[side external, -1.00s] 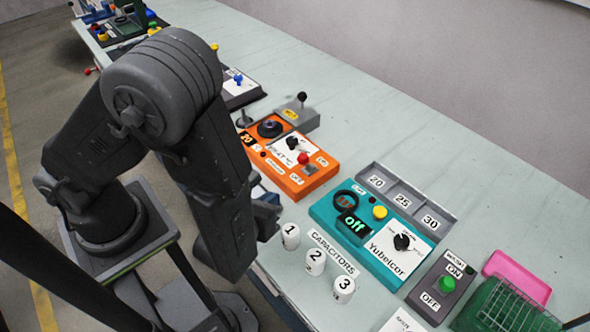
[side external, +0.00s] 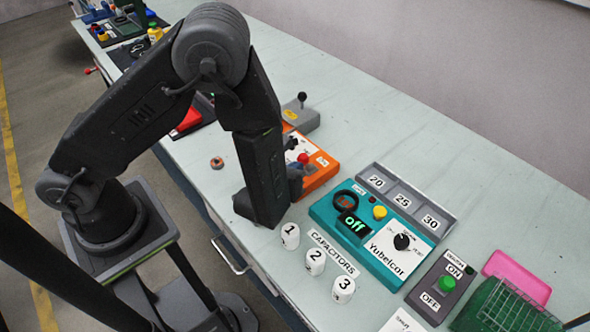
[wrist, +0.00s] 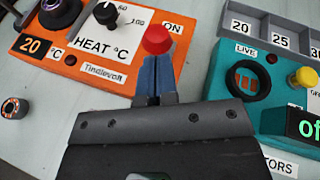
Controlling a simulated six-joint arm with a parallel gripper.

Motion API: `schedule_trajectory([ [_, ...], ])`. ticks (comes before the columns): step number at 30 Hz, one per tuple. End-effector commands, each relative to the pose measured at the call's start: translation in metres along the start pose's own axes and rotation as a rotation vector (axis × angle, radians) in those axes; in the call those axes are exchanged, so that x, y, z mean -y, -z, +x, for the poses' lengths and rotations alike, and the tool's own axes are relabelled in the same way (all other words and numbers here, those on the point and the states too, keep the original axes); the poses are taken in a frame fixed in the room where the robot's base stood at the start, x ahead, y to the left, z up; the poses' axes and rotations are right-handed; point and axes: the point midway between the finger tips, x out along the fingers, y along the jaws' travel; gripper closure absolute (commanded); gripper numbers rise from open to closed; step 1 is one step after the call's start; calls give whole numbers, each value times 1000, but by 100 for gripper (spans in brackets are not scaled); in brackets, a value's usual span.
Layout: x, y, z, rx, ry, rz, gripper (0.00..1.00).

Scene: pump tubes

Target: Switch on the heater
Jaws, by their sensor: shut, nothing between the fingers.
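The heater is an orange box labelled "HEAT °C" (wrist: 74,60), with a display reading 20 at its left. It also shows in the side external view (side external: 322,173), partly hidden behind my arm. A red knob (wrist: 157,40) stands near its right end beside an "ON" label; it also shows in the side external view (side external: 303,158). My gripper (wrist: 155,65) is shut, with its blue fingers pointing at the red knob and their tips just below it in the wrist view. I cannot tell whether they touch it. A black dial (wrist: 106,14) sits on the heater's white panel.
A teal box labelled "Yubelcor" (side external: 388,246) with a display reading "off" stands right of the heater. Several white numbered capacitors (side external: 315,262) stand in front of it. A small round part (wrist: 14,109) lies left of my gripper. A grey lever box (side external: 300,114) stands behind the heater.

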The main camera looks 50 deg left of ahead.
Motion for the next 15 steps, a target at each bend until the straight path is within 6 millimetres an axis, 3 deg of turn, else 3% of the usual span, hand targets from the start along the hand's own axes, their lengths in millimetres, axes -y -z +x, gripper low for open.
schedule_trajectory([
  [15, 2, -5, 1, -54, -18, 15, 100],
])
